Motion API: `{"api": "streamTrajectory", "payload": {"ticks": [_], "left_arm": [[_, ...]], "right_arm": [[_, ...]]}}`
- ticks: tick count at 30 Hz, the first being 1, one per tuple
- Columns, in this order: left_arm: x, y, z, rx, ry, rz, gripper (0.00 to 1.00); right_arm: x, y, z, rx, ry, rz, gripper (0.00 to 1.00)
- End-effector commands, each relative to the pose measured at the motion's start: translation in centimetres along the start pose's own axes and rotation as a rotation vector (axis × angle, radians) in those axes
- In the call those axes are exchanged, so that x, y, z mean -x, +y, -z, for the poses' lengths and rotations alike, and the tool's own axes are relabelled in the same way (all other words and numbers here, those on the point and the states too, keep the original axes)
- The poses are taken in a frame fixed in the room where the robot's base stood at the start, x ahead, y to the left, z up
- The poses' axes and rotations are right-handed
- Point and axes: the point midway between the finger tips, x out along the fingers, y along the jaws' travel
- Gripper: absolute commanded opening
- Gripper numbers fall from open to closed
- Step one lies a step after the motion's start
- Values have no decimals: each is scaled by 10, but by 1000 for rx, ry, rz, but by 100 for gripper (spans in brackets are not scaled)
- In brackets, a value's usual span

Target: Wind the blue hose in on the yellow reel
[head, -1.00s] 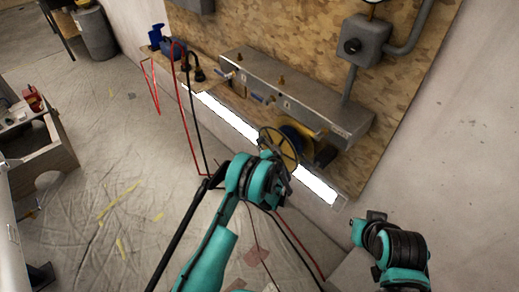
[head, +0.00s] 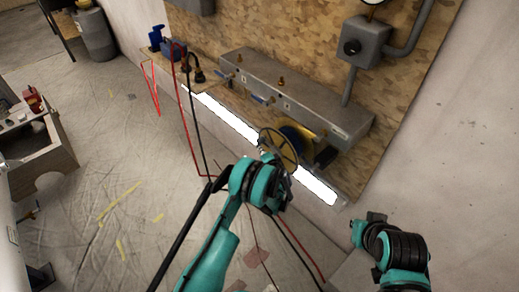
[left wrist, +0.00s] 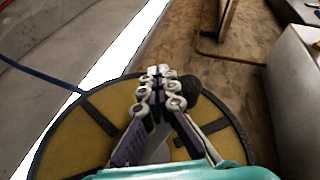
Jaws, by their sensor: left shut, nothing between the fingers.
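The yellow reel (head: 300,150) is mounted low on the wall board, with a spoked wheel (head: 279,147) on its near side. Blue hose (head: 292,134) shows on its drum. In the left wrist view the reel's yellow face (left wrist: 72,138) has a dark rim and spokes, and a strand of blue hose (left wrist: 42,79) runs off to the left. My left gripper (left wrist: 161,72) is shut and empty in front of the reel face. A dark round knob (left wrist: 189,86) shows just beside its fingers; I cannot tell whether they touch. In the head view this gripper is mostly hidden behind my left arm.
A grey metal box (head: 290,95) with valves sits above the reel. A white light strip (head: 225,115) runs along the board below it. Red and black hoses (head: 190,125) hang at the left. Open sheeted floor (head: 100,180) lies left; my right arm is at lower right.

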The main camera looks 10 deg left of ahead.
Motion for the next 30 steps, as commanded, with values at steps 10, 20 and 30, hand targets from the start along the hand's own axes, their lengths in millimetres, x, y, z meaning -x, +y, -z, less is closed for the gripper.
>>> {"api": "streamTrajectory", "payload": {"ticks": [10,20,30], "left_arm": [[0,-2,1,-11,6,28,0],[1,-3,1,-20,10,50,0],[1,-5,2,-29,14,73,0]], "right_arm": [[0,0,0,0,0,0,0],[0,0,0,0,0,0,0],[0,0,0,0,0,0,0]]}}
